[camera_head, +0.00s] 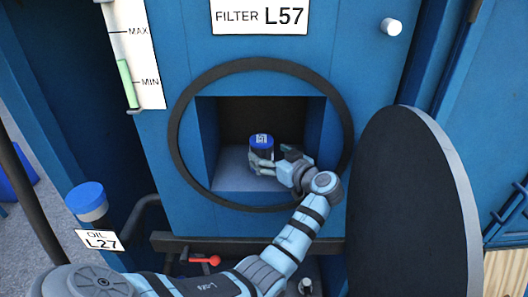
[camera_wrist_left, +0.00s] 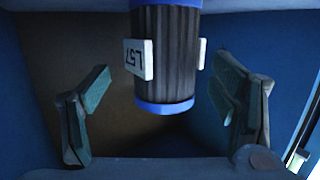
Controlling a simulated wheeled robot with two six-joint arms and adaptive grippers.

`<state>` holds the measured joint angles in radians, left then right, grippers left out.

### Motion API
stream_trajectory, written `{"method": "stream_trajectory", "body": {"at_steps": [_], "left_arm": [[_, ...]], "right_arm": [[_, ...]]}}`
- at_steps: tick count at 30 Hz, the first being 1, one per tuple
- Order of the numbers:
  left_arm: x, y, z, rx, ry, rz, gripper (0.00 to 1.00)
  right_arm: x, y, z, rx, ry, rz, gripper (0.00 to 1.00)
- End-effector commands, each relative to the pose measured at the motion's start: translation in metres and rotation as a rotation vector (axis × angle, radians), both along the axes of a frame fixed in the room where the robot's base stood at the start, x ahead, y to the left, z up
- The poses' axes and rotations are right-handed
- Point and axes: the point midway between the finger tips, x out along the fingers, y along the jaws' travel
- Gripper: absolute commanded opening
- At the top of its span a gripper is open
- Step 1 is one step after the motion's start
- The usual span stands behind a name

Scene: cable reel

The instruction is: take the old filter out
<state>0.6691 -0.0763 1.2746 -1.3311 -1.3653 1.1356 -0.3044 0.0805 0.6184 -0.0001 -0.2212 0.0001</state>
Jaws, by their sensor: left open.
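The old filter (camera_head: 261,144) is a dark pleated cylinder with blue end caps, standing in the square recess (camera_head: 230,180) of the blue cabinet. In the left wrist view the filter (camera_wrist_left: 172,60) carries a white label reading L57. My left gripper (camera_head: 276,160) reaches into the recess from the lower right. Its two fingers are open, one on each side of the filter in the wrist view, with gaps showing between them and it. My right gripper is not in view.
A black ring (camera_head: 177,127) frames the recess. The round dark cover (camera_head: 410,200) stands swung open at the right. An L57 sign (camera_head: 260,17) is above. A blue-capped oil filler (camera_head: 88,201) labelled L27 and a red-handled valve (camera_head: 205,261) are below.

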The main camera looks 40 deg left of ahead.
Motion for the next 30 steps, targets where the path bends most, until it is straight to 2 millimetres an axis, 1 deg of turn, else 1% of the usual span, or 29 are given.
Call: {"method": "stream_trajectory", "body": {"at_steps": [1, 3, 5, 7, 12, 23, 24, 30], "left_arm": [[-0.001, 0.012, 0.002, 0.005, 0.002, 0.005, 0.79], [0.002, 0.026, -0.001, 0.004, 0.002, 0.005, 0.79], [0.005, 0.033, -0.004, 0.003, 0.001, 0.005, 0.79], [0.007, 0.037, -0.006, 0.001, 0.002, 0.004, 0.79], [0.007, 0.036, -0.006, -0.001, 0.002, 0.002, 0.79], [0.008, 0.035, -0.006, -0.001, 0.001, 0.000, 0.21], [0.008, 0.035, -0.006, -0.001, 0.001, 0.000, 0.15], [0.008, 0.034, -0.005, 0.000, 0.000, -0.001, 0.15]], "right_arm": [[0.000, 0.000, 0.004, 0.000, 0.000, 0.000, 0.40], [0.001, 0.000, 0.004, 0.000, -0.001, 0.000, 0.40], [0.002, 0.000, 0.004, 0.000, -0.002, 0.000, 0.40], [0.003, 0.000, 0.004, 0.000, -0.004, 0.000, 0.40], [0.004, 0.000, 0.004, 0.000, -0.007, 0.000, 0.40], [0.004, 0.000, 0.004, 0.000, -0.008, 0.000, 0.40], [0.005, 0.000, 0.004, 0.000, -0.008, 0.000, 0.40], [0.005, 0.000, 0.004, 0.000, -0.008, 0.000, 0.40]]}}
